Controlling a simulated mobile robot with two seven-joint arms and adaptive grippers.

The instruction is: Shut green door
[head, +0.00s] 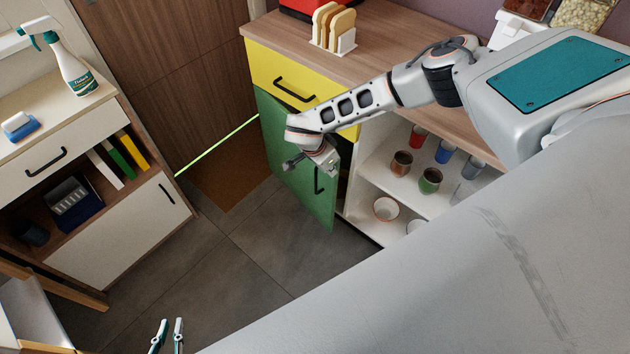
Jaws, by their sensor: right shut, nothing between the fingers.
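The green door (285,140) is on the low cabinet below a yellow drawer (290,80). It stands partly open, with a dark gap at its right edge beside the shelves. Its black handle (318,181) is near that edge. My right gripper (293,164) is shut and empty in front of the door's upper part, left of the handle; I cannot tell if it touches the door. My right forearm hides the door's upper right corner. My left gripper (168,336) is at the bottom edge, its two fingers apart and empty, far from the door.
Open shelves (375,172) with cups and bowls are right of the door. A toast rack (333,28) stands on the wooden counter. A white cabinet (118,235) is at the left. The grey floor (255,245) before the door is clear.

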